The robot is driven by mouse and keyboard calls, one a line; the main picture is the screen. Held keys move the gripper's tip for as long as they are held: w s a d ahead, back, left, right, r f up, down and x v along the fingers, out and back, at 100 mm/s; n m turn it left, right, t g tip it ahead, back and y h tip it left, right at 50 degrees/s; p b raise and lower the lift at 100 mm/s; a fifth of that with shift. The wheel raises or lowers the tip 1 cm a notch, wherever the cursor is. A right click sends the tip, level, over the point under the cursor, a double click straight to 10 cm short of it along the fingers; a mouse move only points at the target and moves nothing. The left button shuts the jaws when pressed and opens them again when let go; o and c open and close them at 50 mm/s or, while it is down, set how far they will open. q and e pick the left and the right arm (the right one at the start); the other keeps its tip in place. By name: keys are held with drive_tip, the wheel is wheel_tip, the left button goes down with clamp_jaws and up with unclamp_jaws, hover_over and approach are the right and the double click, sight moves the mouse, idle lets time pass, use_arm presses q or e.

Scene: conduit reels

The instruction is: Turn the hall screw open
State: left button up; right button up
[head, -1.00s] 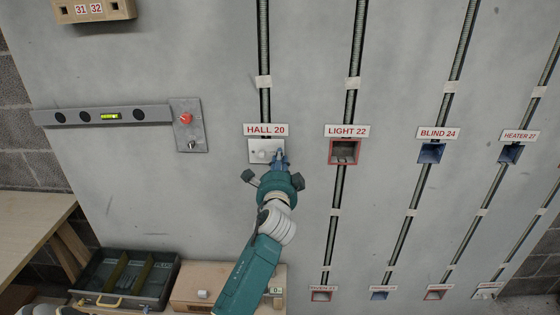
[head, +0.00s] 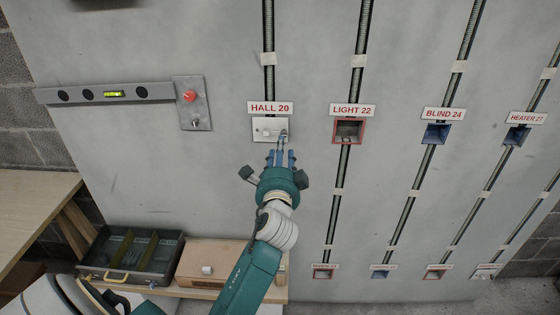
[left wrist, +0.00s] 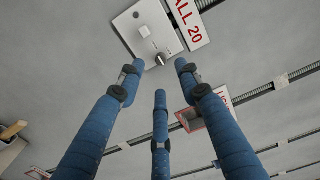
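The hall plate (head: 263,125), light and square, sits under the HALL 20 label (head: 270,108). A grey screw or knob (head: 283,134) stands out on its right side; a small pale square part is left of it. In the left wrist view the screw (left wrist: 160,58) projects from the plate (left wrist: 130,25). My left gripper (head: 281,156) is just below the plate, its blue fingers spread and empty. In the left wrist view the gripper (left wrist: 158,75) has its three fingertips apart around and short of the screw. I cannot tell the screw's angle clearly. My right gripper is out of view.
The LIGHT 22 box (head: 347,131) with a red rim is right of the plate. A spirit level (head: 135,93) and a grey plate with a red knob (head: 189,96) are at left. A toolbox (head: 130,257) and a wooden box (head: 225,258) stand below.

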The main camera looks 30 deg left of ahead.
use_arm(q)
drive_tip(key=shift+v, duration=2.35)
